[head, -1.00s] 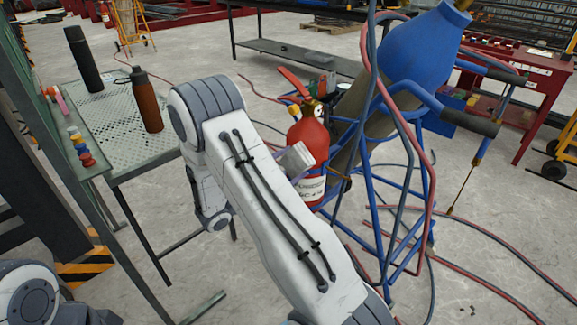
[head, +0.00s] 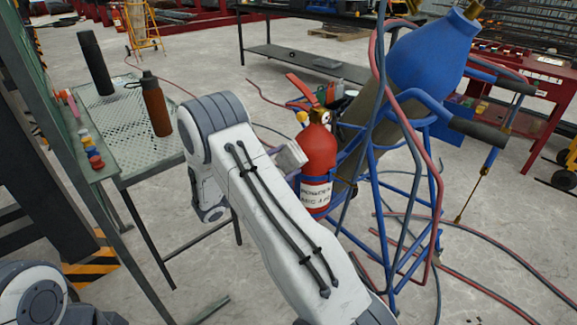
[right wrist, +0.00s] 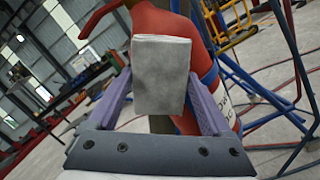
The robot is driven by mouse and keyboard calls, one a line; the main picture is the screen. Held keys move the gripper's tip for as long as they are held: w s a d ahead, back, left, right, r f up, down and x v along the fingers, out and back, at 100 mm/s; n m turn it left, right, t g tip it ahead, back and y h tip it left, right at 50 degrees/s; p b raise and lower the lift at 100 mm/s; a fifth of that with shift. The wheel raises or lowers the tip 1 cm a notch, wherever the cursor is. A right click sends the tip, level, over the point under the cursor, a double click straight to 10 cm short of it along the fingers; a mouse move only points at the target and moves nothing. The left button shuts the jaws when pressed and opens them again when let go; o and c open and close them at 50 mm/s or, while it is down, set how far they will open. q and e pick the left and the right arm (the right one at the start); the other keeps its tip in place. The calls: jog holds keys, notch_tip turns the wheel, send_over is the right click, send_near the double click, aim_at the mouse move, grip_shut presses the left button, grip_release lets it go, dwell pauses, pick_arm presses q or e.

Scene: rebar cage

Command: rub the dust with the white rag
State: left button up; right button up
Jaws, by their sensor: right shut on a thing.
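The white rag (right wrist: 160,75) is a folded, greyish-white pad. My right gripper (right wrist: 162,92) is shut on it, with purple fingers on both sides. In the head view the rag (head: 290,157) is at the left side of the red fire extinguisher (head: 319,150), close to its upper body. In the right wrist view the extinguisher (right wrist: 160,22) is right behind the rag, which hides part of it. I cannot tell whether they touch. No dust can be made out clearly. My left gripper is out of view; only part of my left arm shows at bottom left.
The extinguisher stands against a blue tube frame carrying a blue gas cylinder (head: 430,45). Red and grey hoses (head: 432,195) hang there and trail over the floor. A perforated metal table (head: 120,130) at left holds a black bottle (head: 95,62) and a brown bottle (head: 156,105).

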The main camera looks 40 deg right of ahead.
jog(key=shift+w, duration=0.6)
jog(key=shift+s+r+p, duration=0.1)
jog(key=shift+s+p, duration=0.3)
jog(key=shift+s, duration=0.5)
jog(key=shift+s+d+p, duration=0.15)
jog(key=shift+s+p, duration=0.1)
jog(key=shift+s, duration=1)
jog(key=shift+s+d+p, duration=0.1)
jog(key=shift+s+p, duration=0.1)
jog(key=shift+s, duration=1)
jog(key=a, duration=0.6)
jog(key=shift+s, duration=0.15)
jog(key=shift+a, duration=0.2)
jog(key=shift+s+a, duration=0.15)
jog(key=shift+a, duration=1.25)
